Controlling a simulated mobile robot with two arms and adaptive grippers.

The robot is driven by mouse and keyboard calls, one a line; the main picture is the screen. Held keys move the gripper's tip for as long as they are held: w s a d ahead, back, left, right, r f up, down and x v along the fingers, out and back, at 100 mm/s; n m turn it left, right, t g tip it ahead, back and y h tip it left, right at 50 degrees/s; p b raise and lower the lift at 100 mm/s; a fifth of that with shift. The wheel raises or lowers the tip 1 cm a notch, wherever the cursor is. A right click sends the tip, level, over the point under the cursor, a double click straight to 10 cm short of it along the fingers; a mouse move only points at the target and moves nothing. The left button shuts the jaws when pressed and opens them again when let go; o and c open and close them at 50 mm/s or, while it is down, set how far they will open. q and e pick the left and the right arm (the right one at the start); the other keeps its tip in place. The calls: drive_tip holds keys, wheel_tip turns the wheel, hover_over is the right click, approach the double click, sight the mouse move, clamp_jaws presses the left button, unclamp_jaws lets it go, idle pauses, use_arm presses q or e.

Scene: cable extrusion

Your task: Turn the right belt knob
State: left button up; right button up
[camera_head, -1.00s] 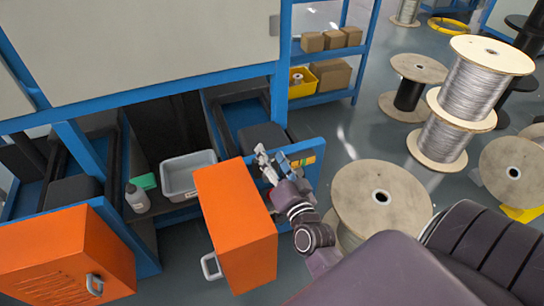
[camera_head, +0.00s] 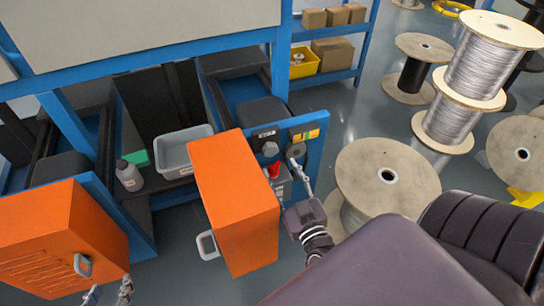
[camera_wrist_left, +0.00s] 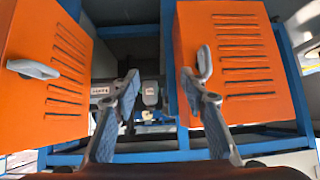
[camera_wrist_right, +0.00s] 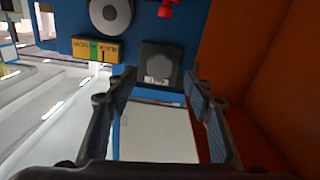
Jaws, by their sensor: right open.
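The blue control panel (camera_head: 314,165) stands at the right edge of the open orange cabinet. It carries a dark square-based knob (camera_head: 270,147) with a small white label, a round grey disc (camera_head: 296,150) and a red knob (camera_head: 273,170). The square-based knob also shows in the right wrist view (camera_wrist_right: 160,65), between and beyond my open fingers. Which one is the belt knob I cannot tell. My right gripper (camera_head: 301,176) is open and empty in front of the panel, apart from the knob. My left gripper (camera_head: 109,291) is open and empty near the left orange door.
Two orange doors, the left (camera_head: 60,240) and the middle one (camera_head: 235,205), stand open with grey handles. The middle door is close to my right gripper. A grey bin (camera_head: 183,155) and a bottle (camera_head: 130,176) sit between them. A wooden spool (camera_head: 387,190) stands right of the panel.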

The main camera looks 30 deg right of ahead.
sight(271, 153)
drive_tip(key=b+x, duration=0.1)
drive_tip(key=x, duration=0.5)
drive_tip(key=shift+w+d, duration=0.15)
drive_tip(key=shift+w, duration=0.35)
use_arm(q)
drive_tip(key=w+d+r+t+h, duration=0.1)
drive_tip(key=w+r+t, duration=0.2)
drive_tip(key=w+r, duration=0.1)
drive_tip(key=shift+d+r, duration=0.4)
drive_tip(key=shift+r, duration=0.1)
drive_tip(key=shift+w, duration=0.1)
